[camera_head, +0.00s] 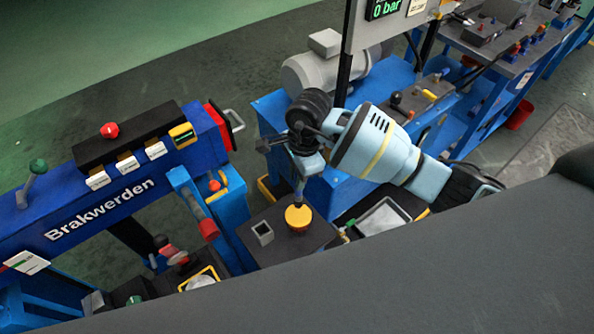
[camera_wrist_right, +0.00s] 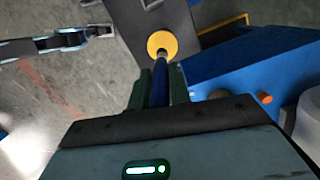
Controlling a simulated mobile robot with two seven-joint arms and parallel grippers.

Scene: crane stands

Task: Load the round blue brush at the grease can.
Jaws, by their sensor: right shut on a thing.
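My right gripper (camera_head: 305,150) is shut on the round blue brush (camera_head: 299,190) and holds it pointing down. In the right wrist view, the blue handle (camera_wrist_right: 160,85) lies between the two dark fingers (camera_wrist_right: 160,90). The lower end of the brush meets the middle of the round yellow top of the grease can (camera_head: 298,217), which also shows in the right wrist view (camera_wrist_right: 154,40). The bristles do not show. I cannot tell how deep the end sits.
The can stands on a dark plate (camera_head: 285,245) beside a small grey square holder (camera_head: 262,233). The blue "Brakwerden" stand (camera_head: 90,205) is at left. A grey motor (camera_head: 325,70) is behind my gripper, and a shallow tray (camera_head: 383,216) lies to the right.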

